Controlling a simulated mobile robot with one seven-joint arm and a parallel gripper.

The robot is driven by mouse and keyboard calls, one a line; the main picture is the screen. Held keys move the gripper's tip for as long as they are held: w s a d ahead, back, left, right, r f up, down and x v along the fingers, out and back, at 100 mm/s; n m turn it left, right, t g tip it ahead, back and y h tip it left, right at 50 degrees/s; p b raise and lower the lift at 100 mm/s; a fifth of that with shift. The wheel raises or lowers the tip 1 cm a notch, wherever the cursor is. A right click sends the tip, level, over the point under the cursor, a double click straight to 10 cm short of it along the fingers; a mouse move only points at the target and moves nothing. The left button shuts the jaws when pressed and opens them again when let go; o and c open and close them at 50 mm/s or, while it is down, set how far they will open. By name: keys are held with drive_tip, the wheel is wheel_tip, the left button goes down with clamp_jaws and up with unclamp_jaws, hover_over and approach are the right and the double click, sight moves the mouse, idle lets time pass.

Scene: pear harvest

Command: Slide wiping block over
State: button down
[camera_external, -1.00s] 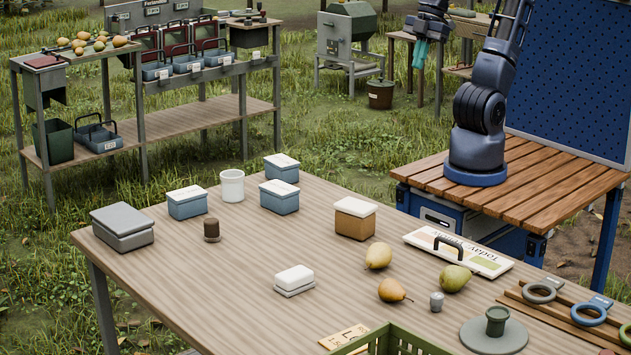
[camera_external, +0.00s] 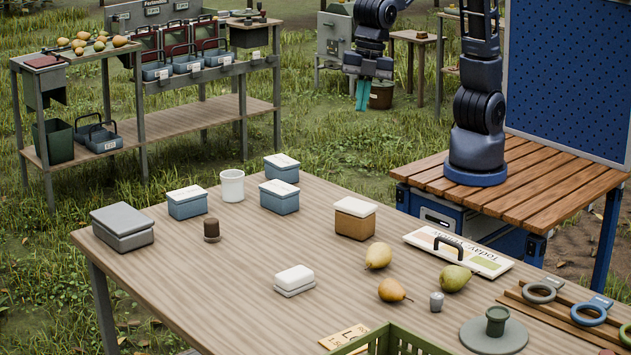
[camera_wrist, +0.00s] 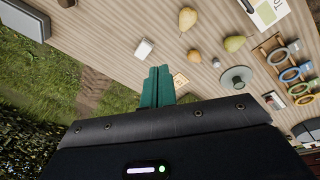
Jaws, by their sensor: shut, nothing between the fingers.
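A small block with a white top and grey base (camera_external: 294,280), which looks like the wiping block, lies near the middle of the wooden table (camera_external: 225,285). It also shows in the wrist view (camera_wrist: 144,48), above and left of the fingers. My gripper (camera_external: 362,108) hangs in the air beyond the table's far edge, well away from the block. Its teal fingers point down and are shut with nothing between them; they also show in the wrist view (camera_wrist: 158,70).
Three pears, one of them (camera_external: 377,256), lie right of the block. A brown box with a white lid (camera_external: 354,222), blue boxes (camera_external: 187,206), a white cup (camera_external: 232,187), a dark stamp-like piece (camera_external: 212,231) and a grey box (camera_external: 122,232) stand farther back. A green crate (camera_external: 405,342) is at the front.

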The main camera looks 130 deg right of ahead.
drive_tip(key=w+a+f+n+g, duration=0.1)
drive_tip(key=w+a+f+n, duration=0.3)
drive_tip(key=w+f, duration=0.75)
drive_tip(key=w+a+f+n, duration=0.1)
drive_tip(key=w+f, duration=0.2)
drive_tip(key=f, duration=0.5)
drive_tip(key=w+a+f+n, duration=0.1)
drive_tip(key=w+a+f, duration=0.1)
drive_tip(key=f, duration=0.6)
drive_tip(key=w+a+f+n+g, duration=0.1)
drive_tip(key=w+f, duration=0.3)
drive_tip(key=f, duration=0.4)
drive_tip(key=shift+w+a+f+n, duration=0.1)
drive_tip(key=shift+a+f+n, duration=0.1)
drive_tip(key=shift+n, duration=0.4)
drive_tip(key=d, duration=0.2)
drive_tip(key=shift+d+r, duration=0.2)
drive_tip(key=shift+d, duration=0.8)
drive_tip(key=d, duration=2)
drive_tip(key=shift+d, duration=0.25)
drive_tip(key=shift+a, duration=0.1)
